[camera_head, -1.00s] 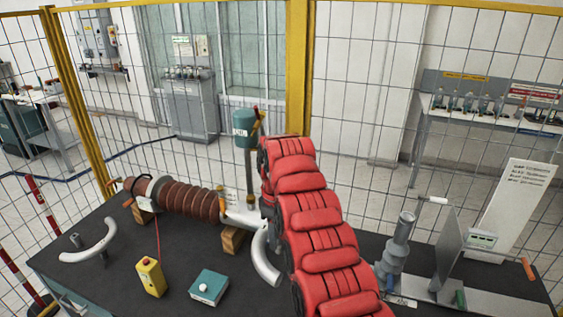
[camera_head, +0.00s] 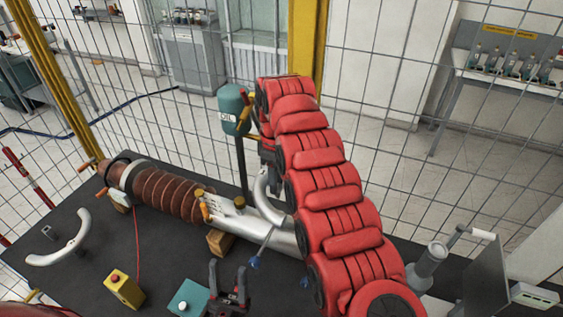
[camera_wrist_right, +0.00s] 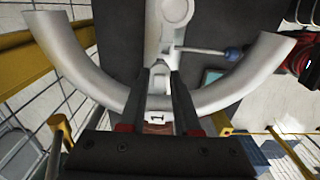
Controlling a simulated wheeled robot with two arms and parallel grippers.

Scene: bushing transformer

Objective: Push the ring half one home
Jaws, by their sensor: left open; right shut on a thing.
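Ring half one (camera_head: 266,203), a pale curved piece, is by the back of the silver tube (camera_head: 262,229) of the ribbed brown bushing (camera_head: 168,192). My right gripper (camera_head: 268,158) is shut on it, mostly hidden behind the red arm in the head view. In the right wrist view the ring half (camera_wrist_right: 88,84) curves across the fingers (camera_wrist_right: 160,98), with a "1" label at its middle. Whether it touches the tube I cannot tell. My left gripper (camera_head: 228,286) is open and empty in front of the tube. Another curved piece (camera_head: 62,246) lies at the table's left.
A wooden block (camera_head: 219,242) supports the tube. A blue-tipped rod (camera_head: 256,261) sticks out from it. A yellow button box (camera_head: 124,290) and a teal box (camera_head: 187,298) are at the front. An oil container (camera_head: 232,108) stands behind. Grey fixtures (camera_head: 428,262) are right.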

